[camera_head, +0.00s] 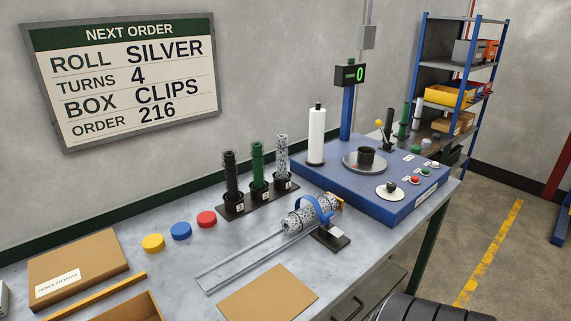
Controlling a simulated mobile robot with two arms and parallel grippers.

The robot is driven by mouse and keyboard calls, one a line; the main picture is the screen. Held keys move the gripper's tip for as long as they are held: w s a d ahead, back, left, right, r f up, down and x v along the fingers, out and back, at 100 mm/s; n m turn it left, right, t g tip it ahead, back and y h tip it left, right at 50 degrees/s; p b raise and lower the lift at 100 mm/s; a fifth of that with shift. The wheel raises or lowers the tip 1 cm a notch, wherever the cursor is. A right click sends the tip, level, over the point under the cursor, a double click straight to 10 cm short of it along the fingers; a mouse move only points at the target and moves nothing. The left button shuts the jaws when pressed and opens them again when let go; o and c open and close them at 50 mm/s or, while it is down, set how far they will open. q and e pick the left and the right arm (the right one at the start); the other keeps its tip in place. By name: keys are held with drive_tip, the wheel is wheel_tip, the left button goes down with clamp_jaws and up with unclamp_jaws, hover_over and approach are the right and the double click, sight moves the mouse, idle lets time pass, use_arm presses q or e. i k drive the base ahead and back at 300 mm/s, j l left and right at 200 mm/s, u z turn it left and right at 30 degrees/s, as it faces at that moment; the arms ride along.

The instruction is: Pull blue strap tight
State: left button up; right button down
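The blue strap (312,203) arches over a silver mesh roll (294,222) near the middle of the workbench. The strap stands up as a rounded loop, and a gap seems to show between it and the roll. A small black base with a pale label (331,239) sits beside the roll, at the strap's near side. The roll lies at the far end of two parallel metal rails (236,268). Where the strap passes under the roll is hidden. Neither of my grippers is in view.
A blue machine (395,207) with a turntable, buttons and a display (350,75) reading 0 stands behind right. Upright black, green and silver rolls (257,165) stand behind the strap. Yellow, blue and red caps (181,231) lie left. A cardboard sheet (268,295) lies in front.

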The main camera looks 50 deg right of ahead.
sight(326, 217)
drive_tip(key=z, duration=1.9)
